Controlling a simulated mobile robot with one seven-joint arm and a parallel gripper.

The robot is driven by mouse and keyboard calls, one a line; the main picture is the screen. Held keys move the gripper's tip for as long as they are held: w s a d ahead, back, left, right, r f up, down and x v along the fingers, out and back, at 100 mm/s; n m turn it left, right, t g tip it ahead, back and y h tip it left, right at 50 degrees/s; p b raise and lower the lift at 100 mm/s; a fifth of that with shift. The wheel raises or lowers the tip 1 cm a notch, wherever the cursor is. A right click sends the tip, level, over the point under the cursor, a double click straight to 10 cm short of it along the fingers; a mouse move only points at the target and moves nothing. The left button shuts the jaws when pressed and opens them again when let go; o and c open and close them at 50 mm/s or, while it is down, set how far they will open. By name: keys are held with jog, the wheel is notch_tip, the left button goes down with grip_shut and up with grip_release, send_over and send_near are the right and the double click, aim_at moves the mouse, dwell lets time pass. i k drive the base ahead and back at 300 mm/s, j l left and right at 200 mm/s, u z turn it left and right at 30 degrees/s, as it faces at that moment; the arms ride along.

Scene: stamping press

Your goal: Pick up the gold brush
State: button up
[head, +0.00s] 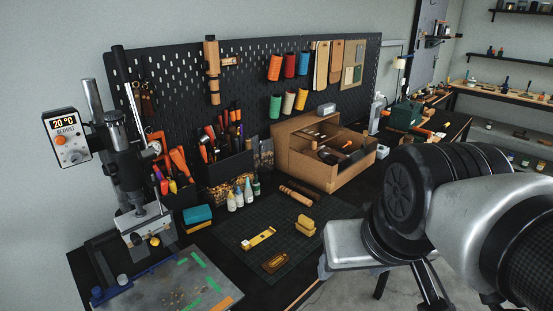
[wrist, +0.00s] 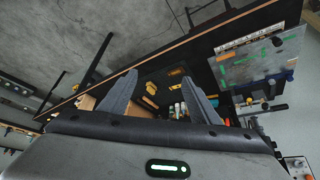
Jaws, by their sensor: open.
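A gold-yellow block-shaped piece (head: 306,228), which looks like the gold brush, lies on the right part of the dark cutting mat (head: 232,228). It also shows in the wrist view (wrist: 151,88), small and between my fingers. A flat gold-yellow tool (head: 259,237) and an amber oval piece (head: 275,262) lie on the mat to its left and front. My gripper (wrist: 159,77) is open and empty, its two grey fingers spread, apart from the bench items. In the head view my arm fills the right side; the fingertips are not clear there.
Wooden rollers (head: 296,194) lie behind the yellow block. A cardboard organizer (head: 322,170) stands behind them. Small bottles (head: 239,196), a teal block (head: 198,215) and a press (head: 140,215) stand to the left. A pegboard (head: 180,100) backs the bench. Bare mat surrounds the small pieces.

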aim_at(304, 224)
jog(key=i+l+u, duration=0.1)
jog(key=i+l, duration=0.35)
jog(key=i+l+u, duration=0.1)
jog(key=i+l, duration=0.3)
jog(key=l, duration=0.15)
jog(key=i+l+u, duration=0.1)
jog(key=i+l, duration=0.3)
jog(key=l, duration=0.15)
